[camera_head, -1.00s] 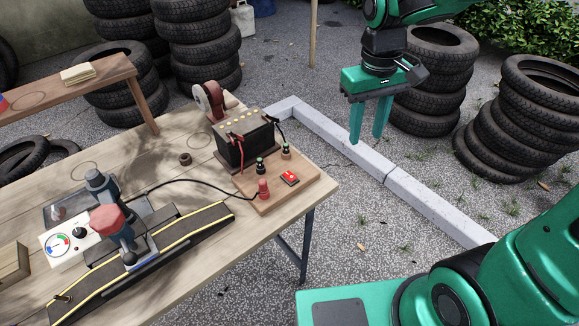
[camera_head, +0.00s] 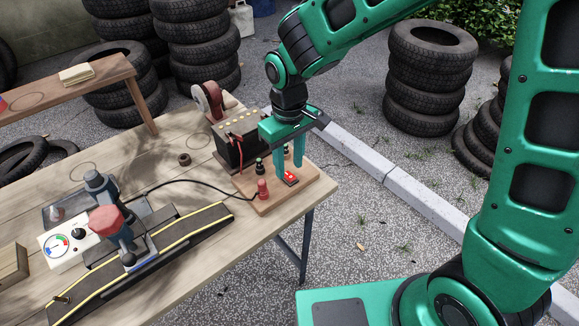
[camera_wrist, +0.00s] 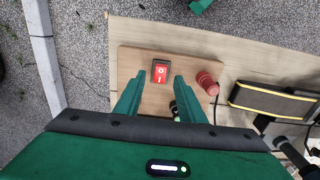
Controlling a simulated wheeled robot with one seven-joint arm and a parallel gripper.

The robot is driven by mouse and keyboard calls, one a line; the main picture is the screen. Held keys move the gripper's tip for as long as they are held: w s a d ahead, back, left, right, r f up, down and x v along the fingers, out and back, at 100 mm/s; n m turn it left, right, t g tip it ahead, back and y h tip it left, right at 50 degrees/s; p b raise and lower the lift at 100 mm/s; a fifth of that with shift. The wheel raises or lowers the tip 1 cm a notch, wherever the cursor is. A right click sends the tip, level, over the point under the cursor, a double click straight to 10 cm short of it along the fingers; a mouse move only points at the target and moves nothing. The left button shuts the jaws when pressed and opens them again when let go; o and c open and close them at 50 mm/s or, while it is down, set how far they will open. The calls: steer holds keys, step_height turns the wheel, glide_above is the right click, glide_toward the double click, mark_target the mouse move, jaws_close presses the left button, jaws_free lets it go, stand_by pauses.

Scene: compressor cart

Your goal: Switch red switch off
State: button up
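The red rocker switch (camera_head: 291,179) sits on a small wooden board (camera_head: 262,207) at the right end of the workbench. In the wrist view the switch (camera_wrist: 160,72) lies just beyond my fingertips, roughly midway between them, with light marks on its red face. My gripper (camera_head: 289,174) hangs over the board, fingers pointing down, close to the switch. In the wrist view my gripper (camera_wrist: 154,84) is open with nothing between its fingers. I cannot tell whether a fingertip touches the switch.
A red terminal knob (camera_head: 262,189) stands beside the switch. A black battery (camera_head: 236,140) is behind the board. A black cable (camera_head: 185,182) crosses the bench to a gauge box (camera_head: 66,243). Tires (camera_head: 428,75) and a curb (camera_head: 400,190) are on the ground.

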mark_target(290, 174)
steer(key=shift+f, duration=1.15)
jaws_close()
steer(key=shift+w, duration=0.1)
steer(key=shift+w+d, duration=0.1)
steer(key=shift+d, duration=0.05)
jaws_free()
steer(key=shift+r, duration=0.1)
step_height(290, 174, up, 11)
steer(key=shift+f, duration=0.2)
stand_by(0.4)
